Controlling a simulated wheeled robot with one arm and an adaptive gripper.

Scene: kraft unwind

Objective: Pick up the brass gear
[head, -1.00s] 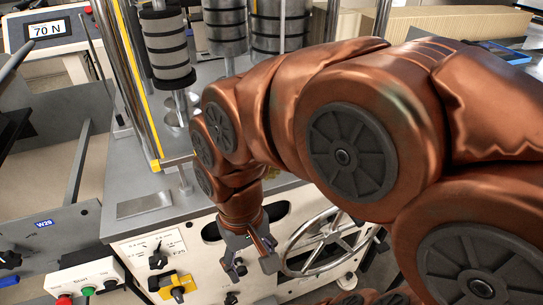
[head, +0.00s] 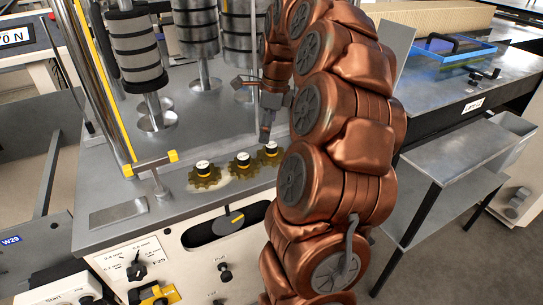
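Three brass-coloured toothed gears with dark hubs and white tops sit in a row on the grey metal machine top: a left gear (head: 204,178), a middle gear (head: 242,169) and a right gear (head: 271,154). They look alike, so I cannot tell which one the task names. My gripper (head: 252,108) is above and behind the right gear, tilted, with its fingers spread apart. One finger points left, the other points down close to the right gear in the picture. I see nothing between the fingers. My arm hides the area right of the gears.
Steel posts and dark ringed rollers (head: 138,50) stand behind the gears. A yellow-tipped bar (head: 155,164) is left of them. The machine's front panel (head: 190,262) has knobs. A grey side table (head: 455,150) and a blue tray (head: 455,50) are at the right.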

